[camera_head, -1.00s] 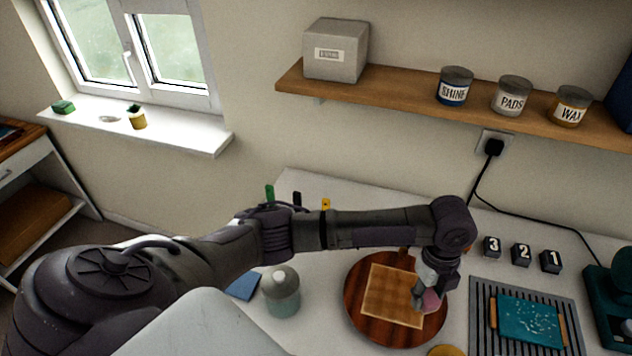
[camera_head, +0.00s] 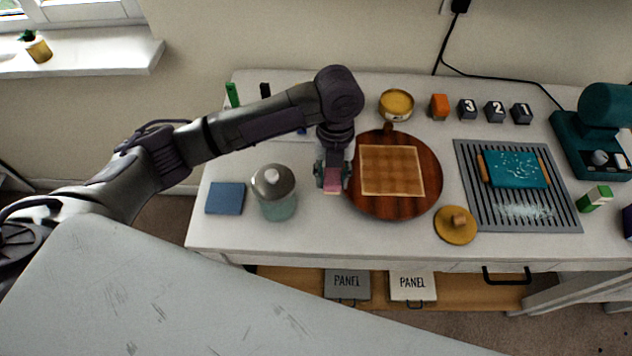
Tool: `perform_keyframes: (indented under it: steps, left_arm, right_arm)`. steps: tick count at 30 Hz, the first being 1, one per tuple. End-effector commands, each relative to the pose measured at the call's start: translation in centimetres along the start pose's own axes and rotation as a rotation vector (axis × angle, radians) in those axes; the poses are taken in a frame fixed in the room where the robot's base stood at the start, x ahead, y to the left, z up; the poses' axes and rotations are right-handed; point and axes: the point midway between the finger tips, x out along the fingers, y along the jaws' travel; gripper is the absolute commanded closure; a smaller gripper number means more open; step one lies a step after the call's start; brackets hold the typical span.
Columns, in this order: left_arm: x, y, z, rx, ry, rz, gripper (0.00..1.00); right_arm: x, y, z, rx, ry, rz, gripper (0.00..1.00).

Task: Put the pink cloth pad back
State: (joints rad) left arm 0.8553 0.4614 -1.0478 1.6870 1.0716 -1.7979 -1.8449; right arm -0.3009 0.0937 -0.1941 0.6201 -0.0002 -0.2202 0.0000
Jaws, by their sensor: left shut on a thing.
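My left gripper (camera_head: 332,184) comes in from the left and is shut on the pink cloth pad (camera_head: 334,186). It holds the pad between a glass jar and a round wooden board, near the board's left edge; I cannot tell the exact height above the table. The round board (camera_head: 397,206) carries a square tan panel (camera_head: 392,171). The glass jar (camera_head: 277,206) with a grey lid stands left of the gripper. A blue square pad (camera_head: 225,198) lies left of the jar. My right gripper is not in view.
A yellow tin (camera_head: 396,104) and an orange block (camera_head: 439,106) stand behind the board. A yellow lid with a knob (camera_head: 457,225) lies to its right. A grey rack (camera_head: 520,213) holds a teal slab (camera_head: 514,169). A teal machine (camera_head: 595,135) stands at the far right.

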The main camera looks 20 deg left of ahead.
Motion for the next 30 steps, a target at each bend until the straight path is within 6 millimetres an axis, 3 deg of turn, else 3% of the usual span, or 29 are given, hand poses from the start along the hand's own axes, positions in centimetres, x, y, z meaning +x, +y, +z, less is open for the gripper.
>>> perform_keyframes:
  steps: [3,7,18,29,30]
  left_arm:
    - [0.9,2.0,0.6,-0.004,0.002,0.002,0.87]
    - [1.7,3.0,1.0,-0.001,0.001,0.000,0.87]
    - [5.7,3.1,1.5,-0.001,0.000,0.001,0.87]
    - [6.2,3.1,1.6,0.000,-0.001,0.000,0.87]
    - [6.1,3.1,1.6,0.000,-0.001,0.000,0.54]
  right_arm:
    - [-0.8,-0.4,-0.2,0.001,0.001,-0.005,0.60]
    - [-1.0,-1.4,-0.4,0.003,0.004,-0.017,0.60]
    - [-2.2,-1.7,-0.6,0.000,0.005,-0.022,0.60]
    - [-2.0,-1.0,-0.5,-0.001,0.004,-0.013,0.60]
    - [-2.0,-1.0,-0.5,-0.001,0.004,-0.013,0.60]
